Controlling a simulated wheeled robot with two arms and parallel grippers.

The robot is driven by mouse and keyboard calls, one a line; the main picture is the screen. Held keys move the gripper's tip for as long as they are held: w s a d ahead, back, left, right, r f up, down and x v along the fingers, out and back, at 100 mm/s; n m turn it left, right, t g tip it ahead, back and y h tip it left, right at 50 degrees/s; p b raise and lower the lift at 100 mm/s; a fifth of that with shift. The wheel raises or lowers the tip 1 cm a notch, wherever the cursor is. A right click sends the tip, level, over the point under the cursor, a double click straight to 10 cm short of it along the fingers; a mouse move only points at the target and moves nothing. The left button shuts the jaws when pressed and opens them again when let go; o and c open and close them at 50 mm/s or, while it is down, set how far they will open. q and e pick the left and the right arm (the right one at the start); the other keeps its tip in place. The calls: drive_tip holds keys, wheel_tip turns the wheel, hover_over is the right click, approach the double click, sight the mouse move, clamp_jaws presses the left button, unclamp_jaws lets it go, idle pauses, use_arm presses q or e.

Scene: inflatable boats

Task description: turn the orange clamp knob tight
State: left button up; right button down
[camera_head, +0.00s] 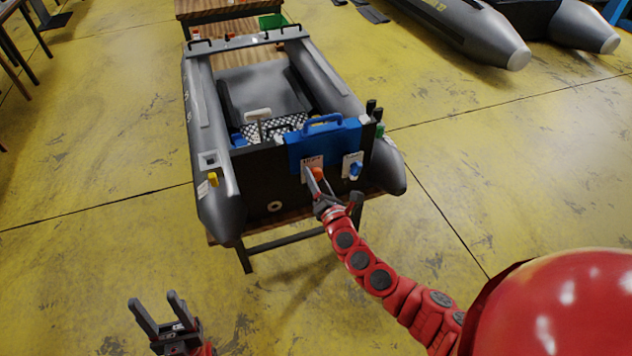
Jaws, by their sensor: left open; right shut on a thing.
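The orange clamp knob (318,173) shows on the dark transom of a grey inflatable boat (213,195), just below a blue clamp bracket (325,143). My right gripper (315,180) reaches up to it from the lower right and is shut on the knob; its fingers partly cover it. My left gripper (158,305) is open and empty, low over the yellow floor, well away from the boat.
The boat rests on a wooden-topped stand (300,228) with dark legs. A yellow piece (213,180) is on the left tube. More grey boats (470,30) lie at the upper right. A table with a green bin (272,20) stands behind.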

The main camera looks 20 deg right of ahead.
drive_tip(key=shift+d+f+m+b, duration=0.2)
drive_tip(key=shift+m+b, duration=0.4)
drive_tip(key=shift+m, duration=0.5)
drive_tip(key=shift+a+m+b, duration=0.1)
drive_tip(key=shift+m+b, duration=0.2)
drive_tip(key=shift+m, duration=0.7)
drive_tip(key=shift+r+m, duration=0.15)
drive_tip(key=shift+m, duration=0.95)
drive_tip(key=shift+a+m, duration=0.1)
drive_tip(key=shift+m, duration=0.6)
